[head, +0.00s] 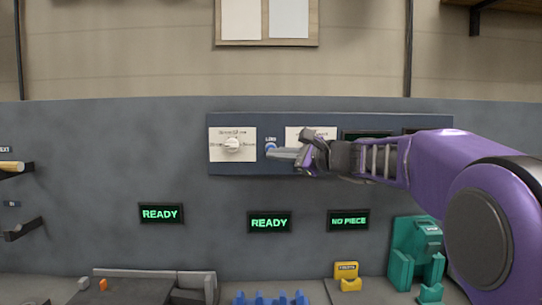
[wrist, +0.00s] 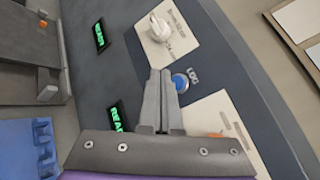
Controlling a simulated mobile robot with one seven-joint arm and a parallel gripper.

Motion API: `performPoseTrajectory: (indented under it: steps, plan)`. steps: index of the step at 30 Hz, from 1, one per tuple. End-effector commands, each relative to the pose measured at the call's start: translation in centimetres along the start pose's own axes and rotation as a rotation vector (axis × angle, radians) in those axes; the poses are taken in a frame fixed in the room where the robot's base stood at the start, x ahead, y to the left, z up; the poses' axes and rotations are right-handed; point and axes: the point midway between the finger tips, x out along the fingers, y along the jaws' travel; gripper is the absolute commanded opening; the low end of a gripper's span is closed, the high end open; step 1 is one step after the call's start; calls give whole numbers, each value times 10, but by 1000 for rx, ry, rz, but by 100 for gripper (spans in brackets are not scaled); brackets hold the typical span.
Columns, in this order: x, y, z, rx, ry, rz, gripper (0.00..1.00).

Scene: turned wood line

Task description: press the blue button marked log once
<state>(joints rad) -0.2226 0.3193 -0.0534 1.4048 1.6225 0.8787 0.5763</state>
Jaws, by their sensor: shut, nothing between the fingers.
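The blue button (wrist: 180,82) is round, with a pale rim, and sits on the dark blue panel (wrist: 228,72) beside a small label that reads LOG.
A white plate with a dial (head: 232,145) is left of the button. Another white plate (head: 312,132) is to the right, partly behind my gripper. Green READY displays (head: 161,214) and a NO PIECE display (head: 349,220) are below. Teal (head: 415,248) and yellow (head: 346,272) fixtures stand on the bench.

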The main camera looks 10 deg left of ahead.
Motion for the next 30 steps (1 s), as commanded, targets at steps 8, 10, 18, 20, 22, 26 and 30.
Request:
performPoseTrajectory:
  steps: [8, 10, 18, 20, 22, 26, 30]
  plan:
    - [-17, 14, 11, -1, 0, 1, 0]
    - [-19, 15, 13, 0, 0, 1, 0]
    - [-19, 14, 14, 0, 0, 1, 0]
    - [-19, 14, 14, 0, 0, 1, 0]
    - [-19, 14, 14, 0, 0, 1, 0]
    - [-19, 14, 14, 0, 0, 1, 0]
    - [-20, 13, 12, -20, 15, 0, 0]
